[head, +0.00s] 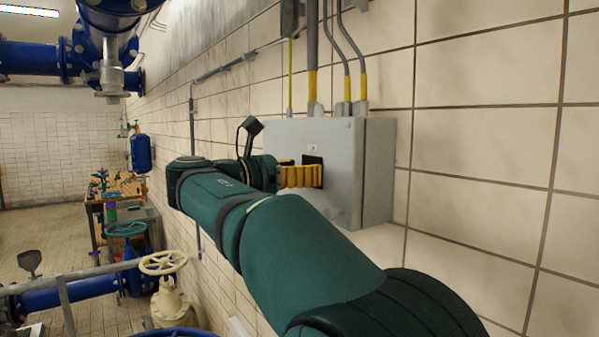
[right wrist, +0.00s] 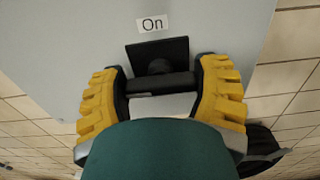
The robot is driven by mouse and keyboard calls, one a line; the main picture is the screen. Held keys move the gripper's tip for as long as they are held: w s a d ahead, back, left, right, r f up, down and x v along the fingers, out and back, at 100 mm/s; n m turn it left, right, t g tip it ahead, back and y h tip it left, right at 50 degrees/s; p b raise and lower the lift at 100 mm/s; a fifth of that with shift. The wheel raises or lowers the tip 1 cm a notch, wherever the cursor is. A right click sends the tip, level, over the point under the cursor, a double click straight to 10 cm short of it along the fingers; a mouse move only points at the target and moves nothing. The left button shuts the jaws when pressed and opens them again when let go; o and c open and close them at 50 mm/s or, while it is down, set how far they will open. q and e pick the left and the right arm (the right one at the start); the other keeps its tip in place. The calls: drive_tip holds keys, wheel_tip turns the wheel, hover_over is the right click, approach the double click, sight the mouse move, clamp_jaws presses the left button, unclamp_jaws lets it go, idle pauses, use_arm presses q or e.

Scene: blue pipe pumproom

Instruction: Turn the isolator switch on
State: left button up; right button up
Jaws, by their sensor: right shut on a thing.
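The isolator switch is on the front of a grey wall box (head: 340,140). In the right wrist view it has a black square plate (right wrist: 172,48) with a round hub, and a dark bar handle (right wrist: 160,84) lying crosswise in the picture. In the head view the right gripper (head: 300,177) is at the box front and hides most of the switch. My left gripper is out of view.
Conduits (head: 312,60) run up the tiled wall from the box top. A cream valve wheel (head: 164,262) and blue pipes (head: 70,298) stand at lower left. A bench (head: 100,210) stands further back. The tiled wall right of the box is bare.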

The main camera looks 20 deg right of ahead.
drive_tip(key=shift+m, duration=0.3)
drive_tip(key=m, duration=0.3)
drive_tip(key=shift+f+m, duration=0.1)
drive_tip(key=shift+m, duration=0.3)
drive_tip(key=m+b, duration=0.1)
drive_tip(key=m, duration=0.3)
drive_tip(key=shift+s+f, duration=0.1)
drive_tip(key=m+b, duration=0.2)
drive_tip(key=m, duration=0.3)
drive_tip(key=shift+f, duration=0.1)
drive_tip(key=shift+m+b, duration=1.1)
drive_tip(key=shift+m, duration=1.1)
drive_tip(key=o, duration=1.2)
